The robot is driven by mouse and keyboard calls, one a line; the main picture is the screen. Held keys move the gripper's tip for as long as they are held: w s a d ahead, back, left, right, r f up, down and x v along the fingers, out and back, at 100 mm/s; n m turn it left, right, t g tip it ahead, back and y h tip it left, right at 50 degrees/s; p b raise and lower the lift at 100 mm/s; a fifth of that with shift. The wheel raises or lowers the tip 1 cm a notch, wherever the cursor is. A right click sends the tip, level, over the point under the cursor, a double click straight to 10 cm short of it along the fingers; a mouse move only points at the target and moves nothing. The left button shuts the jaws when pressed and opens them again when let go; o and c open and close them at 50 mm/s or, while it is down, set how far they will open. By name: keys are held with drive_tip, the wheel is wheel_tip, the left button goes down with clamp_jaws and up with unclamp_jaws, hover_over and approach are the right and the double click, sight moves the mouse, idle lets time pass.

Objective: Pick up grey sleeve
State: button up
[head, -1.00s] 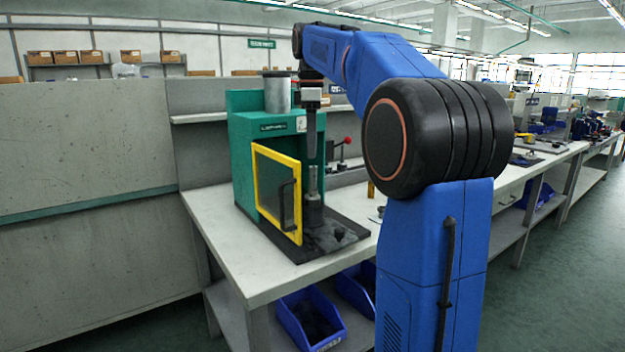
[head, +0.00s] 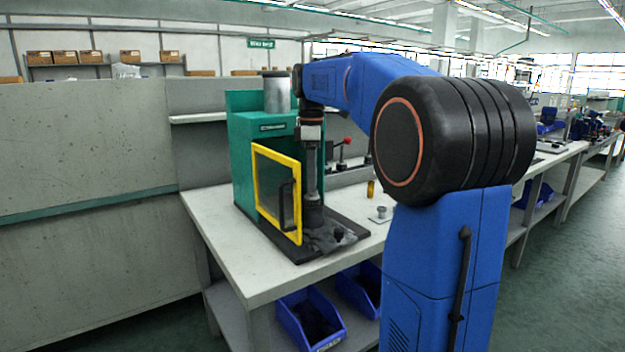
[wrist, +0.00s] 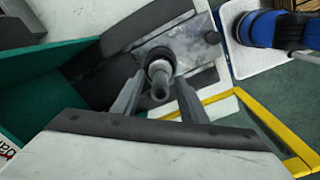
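An upright grey sleeve-like piece (wrist: 160,78) stands in the green press. It has a narrow upper end and a wider dark collar around it. In the head view its dark lower part (head: 313,214) shows behind the yellow-framed guard's right edge. My gripper (wrist: 160,88) points down over the piece, with one finger on each side of it in the wrist view. The fingers are apart, and I see no clear contact. In the head view my gripper (head: 312,180) is inside the press front, and its fingertips are hard to tell from the piece.
The green press (head: 265,150) has a yellow-framed guard (head: 276,193) close left of my gripper. A small grey part on a plate (head: 381,213) and an amber cylinder (head: 371,189) stand to the right. Blue bins (head: 311,320) sit below the bench. The bench's front left (head: 235,250) is clear.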

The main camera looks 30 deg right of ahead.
drive_tip(key=c, duration=0.9)
wheel_tip(320, 180, up, 10)
idle(0.4)
